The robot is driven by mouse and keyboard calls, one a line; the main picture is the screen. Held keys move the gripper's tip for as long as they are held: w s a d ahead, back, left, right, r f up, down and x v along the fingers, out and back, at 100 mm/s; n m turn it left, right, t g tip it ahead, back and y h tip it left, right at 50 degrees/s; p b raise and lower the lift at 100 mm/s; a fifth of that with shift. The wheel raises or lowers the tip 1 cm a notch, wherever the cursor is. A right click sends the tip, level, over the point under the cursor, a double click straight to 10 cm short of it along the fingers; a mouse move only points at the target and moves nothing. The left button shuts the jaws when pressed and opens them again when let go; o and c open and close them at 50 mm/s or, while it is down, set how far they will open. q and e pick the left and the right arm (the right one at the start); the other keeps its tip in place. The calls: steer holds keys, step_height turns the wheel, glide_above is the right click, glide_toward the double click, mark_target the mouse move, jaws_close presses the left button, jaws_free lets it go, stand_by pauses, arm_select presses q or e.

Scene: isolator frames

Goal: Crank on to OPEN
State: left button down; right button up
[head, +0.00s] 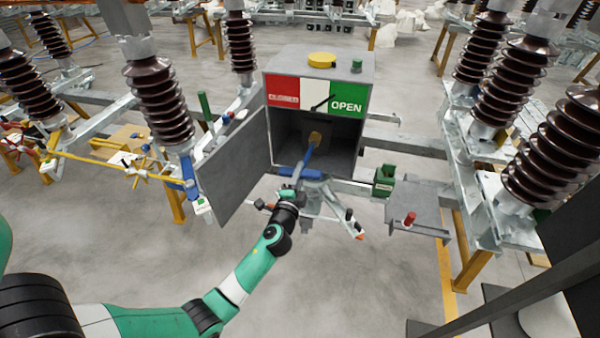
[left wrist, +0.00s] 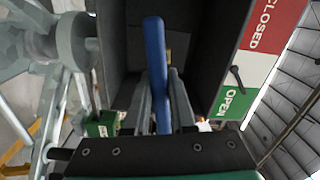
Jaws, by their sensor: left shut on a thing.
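The grey mechanism box (head: 368,70) stands open, its door (head: 235,175) swung out to the left. Its indicator strip has a red CLOSED field (head: 283,91), a white middle and a green OPEN field (head: 347,98). The black pointer (head: 323,102) slants across the white field, one end at the green edge; it also shows in the left wrist view (left wrist: 237,77). The blue crank (head: 307,152) runs from a brass-coloured hub (head: 315,137) inside the box down to my left gripper (head: 290,190). In the left wrist view the fingers (left wrist: 162,105) close around the blue crank (left wrist: 155,60). My right gripper is not seen.
A yellow knob (head: 321,60) and a green knob (head: 357,65) sit on the box top. A grey shelf (head: 415,205) with a red-capped item (head: 409,219) and a green block (head: 384,178) lies to the right. Brown insulators flank both sides.

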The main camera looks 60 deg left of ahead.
arm_select(q)
steer(key=shift+r, duration=0.1)
stand_by(0.3)
steer(key=shift+r+m+p, duration=0.25)
steer(key=shift+m+p, duration=0.35)
steer(key=shift+m, duration=0.8)
steer(key=shift+f, duration=0.15)
steer(key=shift+s+r+m+p, duration=0.1)
steer(key=shift+r+m+p, duration=0.15)
steer(key=shift+m+p, duration=0.4)
steer(key=shift+a+r+m+p, duration=0.1)
steer(key=shift+m+p, duration=0.2)
steer(key=shift+m, duration=0.55)
steer(key=shift+f, duration=0.2)
steer(key=shift+c, duration=2.2)
jaws_free()
